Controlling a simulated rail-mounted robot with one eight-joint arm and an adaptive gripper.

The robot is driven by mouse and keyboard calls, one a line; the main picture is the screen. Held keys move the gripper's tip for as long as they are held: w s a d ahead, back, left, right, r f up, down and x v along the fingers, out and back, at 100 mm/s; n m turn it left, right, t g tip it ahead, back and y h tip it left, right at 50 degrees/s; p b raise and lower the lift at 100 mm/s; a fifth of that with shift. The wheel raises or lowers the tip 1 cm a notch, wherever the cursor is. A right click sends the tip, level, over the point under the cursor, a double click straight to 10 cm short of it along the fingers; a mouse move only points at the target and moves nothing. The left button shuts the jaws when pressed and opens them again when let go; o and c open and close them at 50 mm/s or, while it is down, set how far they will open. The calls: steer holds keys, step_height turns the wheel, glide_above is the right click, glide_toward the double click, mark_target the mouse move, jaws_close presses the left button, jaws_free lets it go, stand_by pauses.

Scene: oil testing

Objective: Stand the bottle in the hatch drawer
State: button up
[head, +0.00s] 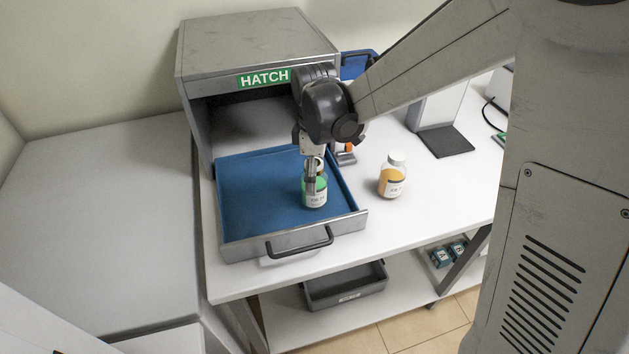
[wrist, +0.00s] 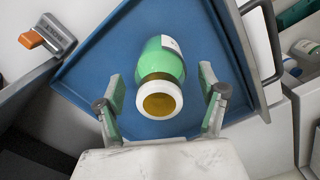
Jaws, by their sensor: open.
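The hatch (head: 258,60) is a grey metal box with a green HATCH label, and its drawer (head: 247,205) with a blue floor is pulled out. A bottle (head: 316,193) with green contents and a white label stands upright in the right part of the drawer. In the wrist view the bottle (wrist: 163,75) shows its round gold-brown top, with the blue drawer floor (wrist: 105,65) around it. My gripper (head: 314,178) is at the bottle from above. In the wrist view my gripper (wrist: 160,100) is open, with one finger on each side of the bottle's neck and visible gaps.
A white-capped bottle with orange contents (head: 392,175) stands on the white table right of the drawer. An orange-tipped grey fixture (head: 346,153) is behind the drawer's right side. A grey bin (head: 345,287) is on the shelf below. The drawer's left part is clear.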

step_height(320, 180, up, 8)
steer(key=shift+r, duration=0.15)
steer(key=shift+s+d+r, duration=0.1)
steer(key=shift+d+r, duration=0.05)
steer(key=shift+r, duration=0.05)
steer(key=s+d+r+m+t, duration=0.2)
steer(key=s+d+m+t, duration=0.1)
steer(key=s+d+m, duration=0.4)
steer(key=s+d+r+m+t, duration=0.3)
steer(key=s+d+m, duration=0.5)
steer(key=s, duration=0.4)
steer(key=shift+s+d+t, duration=0.3)
steer(key=shift+d+t, duration=0.2)
steer(key=shift+t, duration=0.1)
step_height(320, 180, down, 5)
steer(key=b, duration=0.4)
steer(key=shift+r+b, duration=0.2)
steer(key=shift+b, duration=0.2)
steer(key=shift+c, duration=0.4)
